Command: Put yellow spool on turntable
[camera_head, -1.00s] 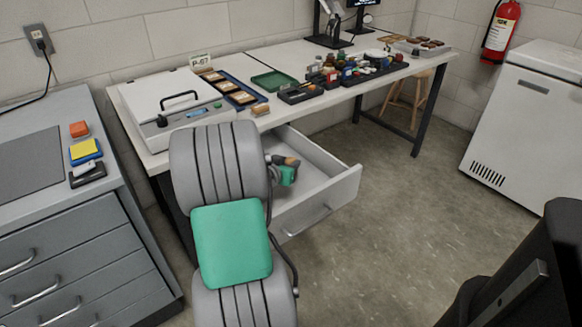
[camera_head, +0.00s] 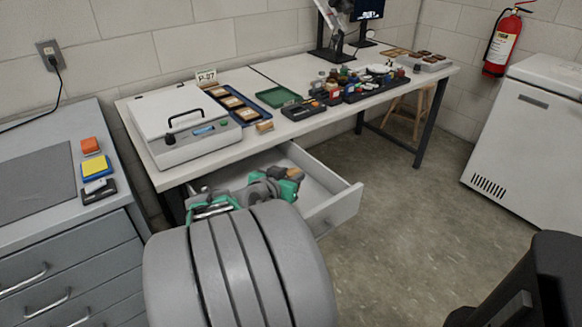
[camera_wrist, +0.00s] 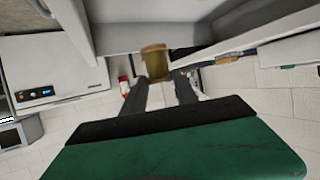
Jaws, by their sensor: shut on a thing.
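My gripper (camera_wrist: 160,92) is shut on a dull yellow-brown cylinder, the yellow spool (camera_wrist: 155,62), which sits between its two dark fingers in the wrist view. In the head view my green and grey gripper (camera_head: 288,186) is at the open drawer, with the tan spool (camera_head: 296,173) just showing at its tip. Whether the spool touches the drawer cannot be told. A pale round disc (camera_head: 381,69) among the items at the table's far right may be the turntable; it is small and partly hidden.
The open drawer (camera_head: 338,207) juts out under the white table (camera_head: 240,148). A white lidded device (camera_head: 183,125), trays and many small bottles crowd the tabletop. A grey cabinet (camera_head: 40,245) stands left and a white freezer (camera_head: 525,130) right. Open floor lies between drawer and freezer.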

